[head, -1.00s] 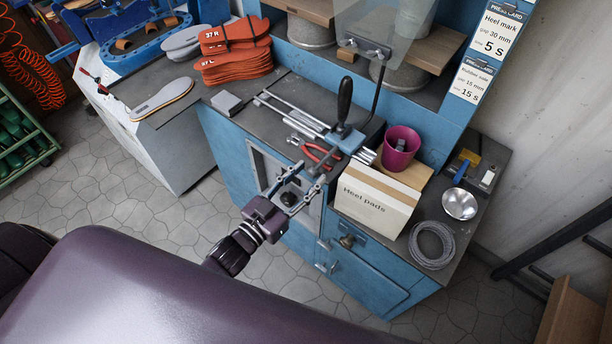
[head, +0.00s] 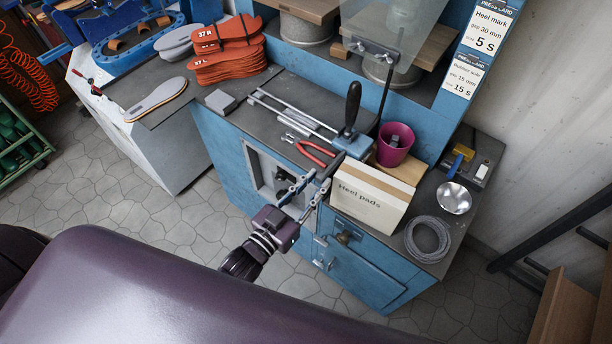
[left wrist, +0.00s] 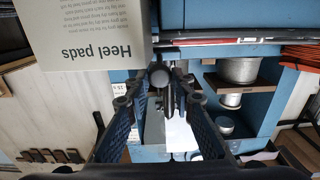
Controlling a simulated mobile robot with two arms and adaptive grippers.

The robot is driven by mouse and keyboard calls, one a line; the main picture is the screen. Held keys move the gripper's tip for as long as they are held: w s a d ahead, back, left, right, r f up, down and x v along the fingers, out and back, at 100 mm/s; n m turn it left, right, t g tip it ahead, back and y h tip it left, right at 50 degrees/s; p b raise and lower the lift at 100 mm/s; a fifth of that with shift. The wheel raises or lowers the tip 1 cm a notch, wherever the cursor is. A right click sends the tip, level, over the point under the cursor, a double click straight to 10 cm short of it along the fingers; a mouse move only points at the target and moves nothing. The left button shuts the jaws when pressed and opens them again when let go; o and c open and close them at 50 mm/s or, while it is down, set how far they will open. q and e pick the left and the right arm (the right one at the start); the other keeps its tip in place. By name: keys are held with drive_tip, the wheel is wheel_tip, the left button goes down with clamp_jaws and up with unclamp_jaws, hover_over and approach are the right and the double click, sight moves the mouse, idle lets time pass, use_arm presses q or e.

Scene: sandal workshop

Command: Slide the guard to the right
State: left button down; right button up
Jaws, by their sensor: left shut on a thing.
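The guard is a clear panel (head: 385,30) at the top of the head view, carried on a dark upright rod (head: 387,88). My left gripper (head: 311,188) is in front of the bench edge, below the carriage. It is shut on a dark bar (head: 329,166) that reaches down from the carriage. In the left wrist view a dark round end (left wrist: 159,76) shows between the fingers. My right gripper is not in view.
A Heel pads box (head: 368,198) stands just right of my left gripper, with a pink cup (head: 395,144) behind it. Red pliers (head: 316,153) lie left of the carriage. A wire coil (head: 428,238) and metal bowl (head: 454,198) are farther right.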

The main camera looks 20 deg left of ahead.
use_arm(q)
drive_tip(key=c, duration=2.1)
unclamp_jaws()
drive_tip(key=shift+s+d+f, duration=0.1)
drive_tip(key=shift+d, duration=0.1)
drive_tip(key=o, duration=0.4)
drive_tip(key=shift+d, duration=0.15)
drive_tip(key=shift+s+a, duration=0.2)
drive_tip(key=v, duration=1.1)
drive_tip(key=shift+s, duration=0.3)
